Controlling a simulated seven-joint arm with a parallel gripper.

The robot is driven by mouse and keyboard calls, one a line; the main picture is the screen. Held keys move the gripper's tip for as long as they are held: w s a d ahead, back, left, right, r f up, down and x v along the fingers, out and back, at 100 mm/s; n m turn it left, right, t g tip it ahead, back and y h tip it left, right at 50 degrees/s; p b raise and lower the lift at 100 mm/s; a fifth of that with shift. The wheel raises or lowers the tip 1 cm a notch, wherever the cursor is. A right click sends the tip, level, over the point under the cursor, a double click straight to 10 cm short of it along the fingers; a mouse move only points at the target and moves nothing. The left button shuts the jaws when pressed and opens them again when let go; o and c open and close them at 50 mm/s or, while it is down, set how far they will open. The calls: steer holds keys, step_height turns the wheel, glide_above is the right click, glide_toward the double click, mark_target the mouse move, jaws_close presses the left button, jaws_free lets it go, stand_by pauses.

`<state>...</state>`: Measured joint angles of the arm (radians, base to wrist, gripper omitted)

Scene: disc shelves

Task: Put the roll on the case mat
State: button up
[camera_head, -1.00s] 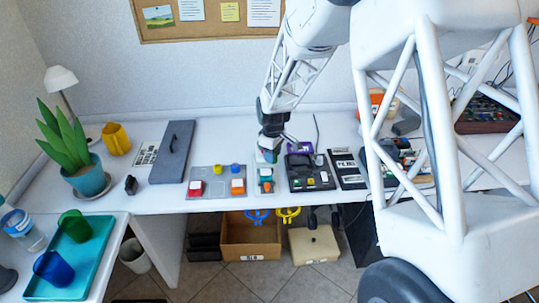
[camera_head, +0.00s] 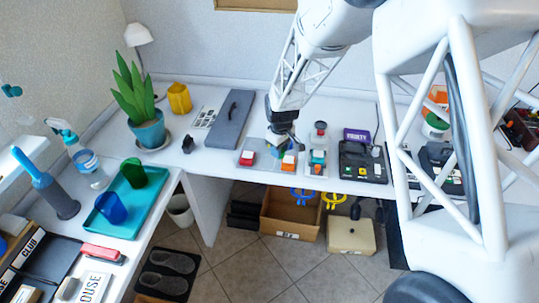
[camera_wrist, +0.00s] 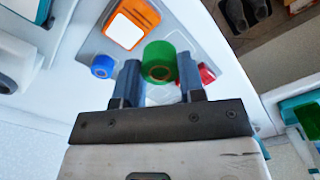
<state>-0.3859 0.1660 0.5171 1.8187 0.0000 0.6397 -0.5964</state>
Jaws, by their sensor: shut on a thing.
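My gripper (camera_wrist: 160,72) is shut on a green roll (camera_wrist: 160,60) with a tan core, seen between its two fingers in the wrist view. In the head view my gripper (camera_head: 283,142) is over the grey mat (camera_head: 262,170), and the roll is mostly hidden there. In the wrist view the roll overlaps the mat (camera_wrist: 195,42); I cannot tell how large the gap beneath it is. On the mat are an orange case (camera_wrist: 131,23) with a white top, a small blue roll (camera_wrist: 103,66) and a red thing (camera_wrist: 206,74), partly hidden by a finger.
A narrow mat with an orange and teal case (camera_head: 317,163) and a red-topped thing (camera_head: 320,128) lies right of the grey mat. A dark device (camera_head: 362,165) stands further right. A long grey box (camera_head: 230,120) lies behind left. Bare table shows left of the mat.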

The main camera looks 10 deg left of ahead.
steer(key=a, duration=0.1)
steer(key=s+a+f, duration=0.1)
steer(key=a, duration=0.1)
steer(key=s+a, duration=0.1)
steer(key=a, duration=0.1)
steer(key=shift+s+f, duration=0.1)
steer(key=shift+f, duration=0.25)
glide_above(255, 143)
steer(key=shift+f, duration=0.75)
steer(key=shift+f, duration=1.75)
steer(key=shift+s+f, duration=0.1)
steer(key=shift+f, duration=0.1)
steer(key=o, duration=0.9)
